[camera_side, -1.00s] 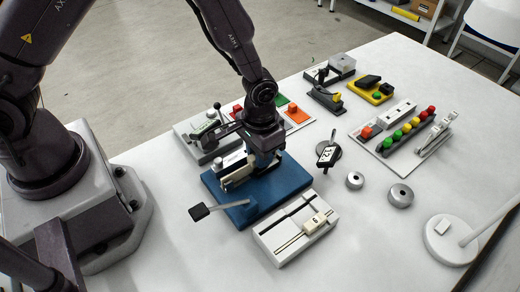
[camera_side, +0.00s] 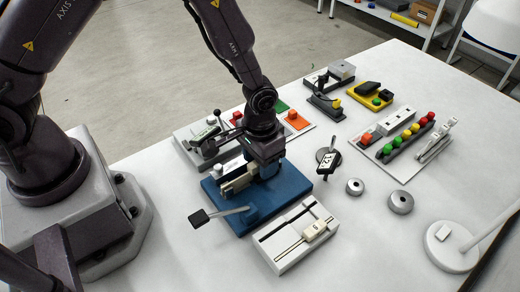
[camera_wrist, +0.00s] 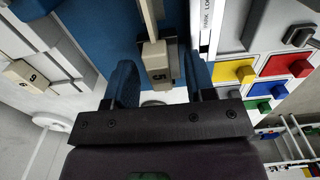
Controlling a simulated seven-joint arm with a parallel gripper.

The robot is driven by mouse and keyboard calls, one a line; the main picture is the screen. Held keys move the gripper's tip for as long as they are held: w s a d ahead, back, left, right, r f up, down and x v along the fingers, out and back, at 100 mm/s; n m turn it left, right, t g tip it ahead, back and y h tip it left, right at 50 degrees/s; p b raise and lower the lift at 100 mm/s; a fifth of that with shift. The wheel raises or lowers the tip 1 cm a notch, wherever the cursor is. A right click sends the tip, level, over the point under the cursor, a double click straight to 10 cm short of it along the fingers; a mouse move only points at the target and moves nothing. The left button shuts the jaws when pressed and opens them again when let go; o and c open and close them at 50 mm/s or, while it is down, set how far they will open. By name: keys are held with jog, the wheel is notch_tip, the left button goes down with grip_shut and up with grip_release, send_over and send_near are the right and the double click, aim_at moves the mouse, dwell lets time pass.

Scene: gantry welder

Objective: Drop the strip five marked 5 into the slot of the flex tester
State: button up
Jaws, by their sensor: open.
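Strip five is a long beige strip with a blocky head marked 5 (camera_wrist: 157,65) in the wrist view. In the side view its beige body (camera_side: 240,180) lies over the flex tester, a blue base (camera_side: 222,208) with a black-tipped lever. My gripper (camera_wrist: 160,85) is open, with one finger on each side of the strip's head and a visible gap on both sides. In the side view my gripper (camera_side: 266,170) is low over the blue base. The slot is largely hidden, so I cannot tell how deep the strip sits.
A white rack (camera_side: 285,262) in front has a bare dark slot and another strip with a marked beige head (camera_side: 315,230). A round-based stand with a tag (camera_side: 328,160) and two grey rings are to the right. A colour-square board (camera_wrist: 262,85) lies close behind.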

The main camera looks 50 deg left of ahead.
notch_tip(320, 180, up, 13)
dwell(0.3)
jog(key=shift+f, duration=0.1)
jog(key=s+a+r+t, duration=0.2)
jog(key=s+a+r, duration=0.3)
jog(key=s+r, duration=0.2)
jog(key=s+a+r+t, duration=0.3)
jog(key=s+a+r, duration=0.2)
jog(key=s+r, duration=0.3)
notch_tip(320, 180, up, 3)
jog(key=shift+a+f+t, duration=0.1)
jog(key=shift+a+t, duration=0.15)
jog(key=shift+t, duration=0.05)
